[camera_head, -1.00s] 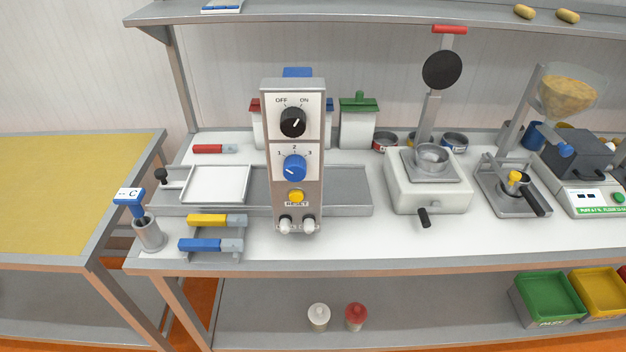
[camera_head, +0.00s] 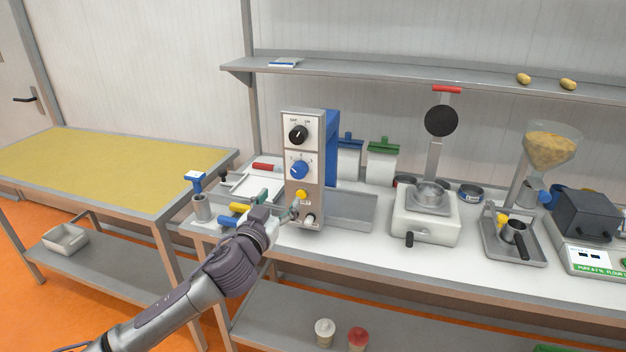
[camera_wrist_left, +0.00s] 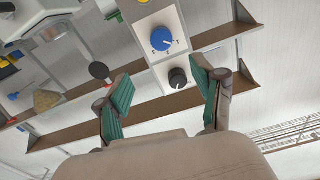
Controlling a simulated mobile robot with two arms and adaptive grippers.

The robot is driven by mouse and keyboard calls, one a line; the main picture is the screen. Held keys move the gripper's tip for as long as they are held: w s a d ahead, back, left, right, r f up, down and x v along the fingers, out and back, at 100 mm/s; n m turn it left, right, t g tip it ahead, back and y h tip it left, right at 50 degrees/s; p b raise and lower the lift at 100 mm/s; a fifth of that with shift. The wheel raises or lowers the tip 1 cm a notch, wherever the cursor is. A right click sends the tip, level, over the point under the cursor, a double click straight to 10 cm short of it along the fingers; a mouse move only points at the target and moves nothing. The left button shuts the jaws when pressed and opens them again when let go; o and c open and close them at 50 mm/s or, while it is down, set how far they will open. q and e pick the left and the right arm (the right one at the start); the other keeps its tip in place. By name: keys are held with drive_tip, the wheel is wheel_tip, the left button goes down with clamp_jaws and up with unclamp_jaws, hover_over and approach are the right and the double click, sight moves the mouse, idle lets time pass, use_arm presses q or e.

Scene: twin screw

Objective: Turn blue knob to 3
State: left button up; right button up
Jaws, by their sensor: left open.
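The blue knob (camera_head: 299,170) is on the front of an upright grey control panel (camera_head: 290,219), below a black OFF/ON knob (camera_head: 298,135) and above a yellow reset button (camera_head: 301,195). Its pale pointer mark seems to lie toward the lower left; the number it marks is too small to read. My left gripper (camera_head: 279,204) is open and empty, low and left in front of the panel, apart from the knob. In the left wrist view, the blue knob (camera_wrist_left: 161,39) and black knob (camera_wrist_left: 178,78) show upside down beyond the spread green-padded fingers. My right gripper is not seen.
A yellow-topped table (camera_head: 100,165) stands at the left. A white press (camera_head: 426,215) and other equipment stand right of the panel. A cup with a blue-handled tool (camera_head: 202,207) and coloured handles are near my left arm. A shelf (camera_head: 420,83) runs above.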

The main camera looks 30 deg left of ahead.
use_arm(q)
drive_tip(key=p, duration=0.2)
approach(297, 174)
drive_tip(key=w, duration=0.1)
drive_tip(key=x, duration=0.2)
drive_tip(key=p+x, duration=0.1)
drive_tip(key=x, duration=0.4)
drive_tip(key=shift+w+a+r, duration=0.2)
drive_tip(key=shift+w+r, duration=0.05)
drive_tip(key=shift+w, duration=0.1)
drive_tip(key=shift+w+a+f+p, duration=0.1)
drive_tip(key=shift+w+p, duration=0.25)
drive_tip(key=shift+w, duration=0.25)
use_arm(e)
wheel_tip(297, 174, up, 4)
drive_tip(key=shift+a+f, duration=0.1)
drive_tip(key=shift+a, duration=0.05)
use_arm(q)
drive_tip(key=shift+c, duration=0.3)
drive_tip(key=c, duration=0.8)
drive_tip(key=shift+c, duration=1.4)
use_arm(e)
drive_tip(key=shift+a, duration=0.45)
